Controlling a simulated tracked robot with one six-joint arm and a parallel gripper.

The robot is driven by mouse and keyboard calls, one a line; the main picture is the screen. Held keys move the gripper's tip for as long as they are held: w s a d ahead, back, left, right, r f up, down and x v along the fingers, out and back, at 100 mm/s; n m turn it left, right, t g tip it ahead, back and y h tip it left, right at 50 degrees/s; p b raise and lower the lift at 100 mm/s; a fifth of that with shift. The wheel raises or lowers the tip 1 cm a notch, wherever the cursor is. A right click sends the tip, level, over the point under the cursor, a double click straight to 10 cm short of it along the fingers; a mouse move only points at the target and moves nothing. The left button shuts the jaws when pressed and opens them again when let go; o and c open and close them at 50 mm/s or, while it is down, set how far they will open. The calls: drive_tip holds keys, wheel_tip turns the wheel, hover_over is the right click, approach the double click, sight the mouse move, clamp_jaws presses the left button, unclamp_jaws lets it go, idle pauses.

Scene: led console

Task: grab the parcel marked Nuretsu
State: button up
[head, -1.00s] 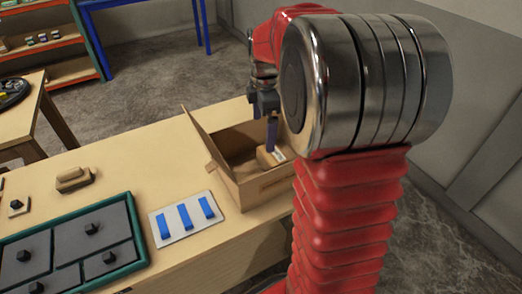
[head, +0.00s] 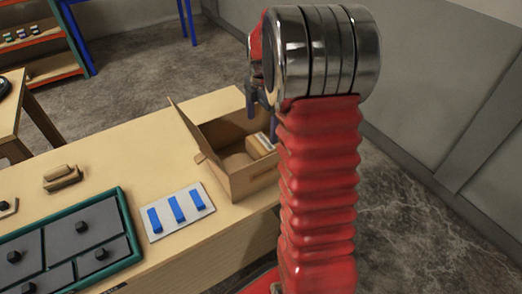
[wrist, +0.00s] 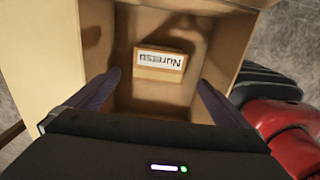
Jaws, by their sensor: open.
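The parcel marked Nuretsu (wrist: 160,66) is a small brown box with a white label, upside down in the wrist view. It lies inside an open cardboard box (wrist: 135,18). In the head view the parcel (head: 261,144) shows at the right inside the cardboard box (head: 240,181), partly hidden by my arm. My gripper (wrist: 160,82) is open in the wrist view, one dark finger on each side below the parcel. Nothing is between the fingers. In the head view my gripper (head: 262,124) is at the cardboard box, largely hidden behind my arm.
The cardboard box stands on a wooden table (head: 120,151) with a flap up at its left. A white panel with blue bars (head: 177,211) lies beside it. A green-framed console (head: 72,243) and a wooden block (head: 62,177) are further left.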

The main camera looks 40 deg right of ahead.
sight(261, 142)
drive_tip(key=shift+f, duration=3)
drive_tip(key=shift+f, duration=0.1)
drive_tip(key=shift+w+f, duration=0.1)
drive_tip(key=shift+f, duration=2.4)
drive_tip(key=shift+c, duration=0.5)
drive_tip(key=c, duration=1.1)
